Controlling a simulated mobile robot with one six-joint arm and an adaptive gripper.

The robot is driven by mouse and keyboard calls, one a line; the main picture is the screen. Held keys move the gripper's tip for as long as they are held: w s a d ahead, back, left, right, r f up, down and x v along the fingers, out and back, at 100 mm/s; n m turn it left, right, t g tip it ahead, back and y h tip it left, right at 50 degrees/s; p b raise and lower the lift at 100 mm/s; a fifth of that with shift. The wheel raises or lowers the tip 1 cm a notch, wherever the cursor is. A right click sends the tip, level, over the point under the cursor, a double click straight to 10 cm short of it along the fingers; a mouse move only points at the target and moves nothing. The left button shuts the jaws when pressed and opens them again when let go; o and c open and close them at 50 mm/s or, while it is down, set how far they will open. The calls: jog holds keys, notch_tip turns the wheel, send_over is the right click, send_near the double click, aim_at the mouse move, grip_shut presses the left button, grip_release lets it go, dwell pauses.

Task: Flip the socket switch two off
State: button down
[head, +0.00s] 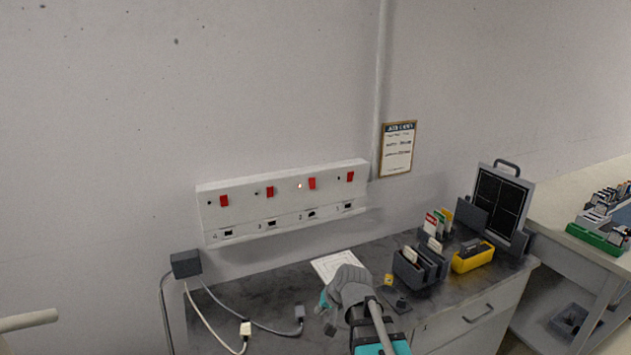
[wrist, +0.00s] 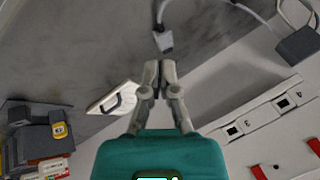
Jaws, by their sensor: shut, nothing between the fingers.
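A white socket panel (head: 285,196) is fixed to the wall, with a row of several red rocker switches above numbered sockets. The socket marked 2 (head: 312,214) has red switch two (head: 312,183) above it. A small light beside that switch glows; the indicators by the other switches look dark. My gripper (head: 328,312) is low over the desk, below and in front of the panel, clear of the switches. In the wrist view, my gripper (wrist: 157,66) has its fingers together and empty. Part of the panel (wrist: 262,116) shows there, with sockets 3 and 4; switch two is not identifiable there.
A grey plug (head: 299,313) and a white plug (head: 245,329) lie on cables near a dark adapter box (head: 186,264). A grey organiser (head: 418,268) and yellow tray (head: 473,258) stand right. The wall before the panel is clear.

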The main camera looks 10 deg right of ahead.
aim_at(312, 186)
jog(key=w+d+r+m+t+p, duration=0.3)
jog(key=w+r+m+t+p, duration=0.1)
jog(key=w+r, duration=0.5)
jog(key=w+d+r+m+t+p, duration=0.4)
jog(key=w+r+m+t, duration=0.3)
jog(key=w+r, duration=0.3)
notch_tip(312, 186, up, 4)
jog(key=shift+w+r+m+p, duration=0.15)
jog(key=shift+r+m+p, duration=0.1)
jog(key=shift+m+p, duration=0.5)
jog(key=shift+w+d, duration=0.1)
jog(key=shift+w, duration=0.05)
jog(key=b+x, duration=0.2)
jog(key=x, duration=1.1)
jog(key=shift+w+a+f, duration=0.1)
jog(key=shift+w+a, duration=0.1)
jog(key=shift+w, duration=0.15)
